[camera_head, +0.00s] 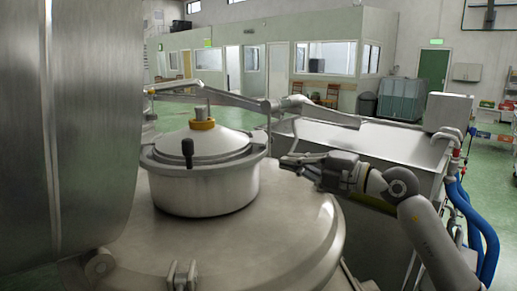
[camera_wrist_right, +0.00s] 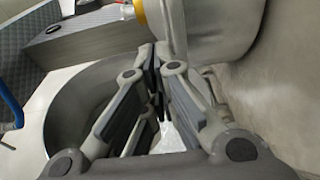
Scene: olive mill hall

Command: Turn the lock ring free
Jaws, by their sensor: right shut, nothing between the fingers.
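A grey metal ring (camera_head: 232,158), which looks like the lock ring, runs around the rim of a round lid (camera_head: 222,143) on a short neck (camera_head: 215,193) of the steel tank. A black knob (camera_head: 188,152) stands up at the ring's front left. My right gripper (camera_head: 289,160) is to the right of the neck, apart from the ring and knob, with its fingers pointing left. In the right wrist view its fingers (camera_wrist_right: 155,62) are together and empty. My left gripper is not in view.
A yellow collar (camera_head: 202,124) sits on top of the lid. A tall steel cylinder wall (camera_head: 85,120) blocks the left side. The domed tank top (camera_head: 255,235) spreads below the neck. A steel trough (camera_head: 330,150) and blue hoses (camera_head: 485,230) are at right.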

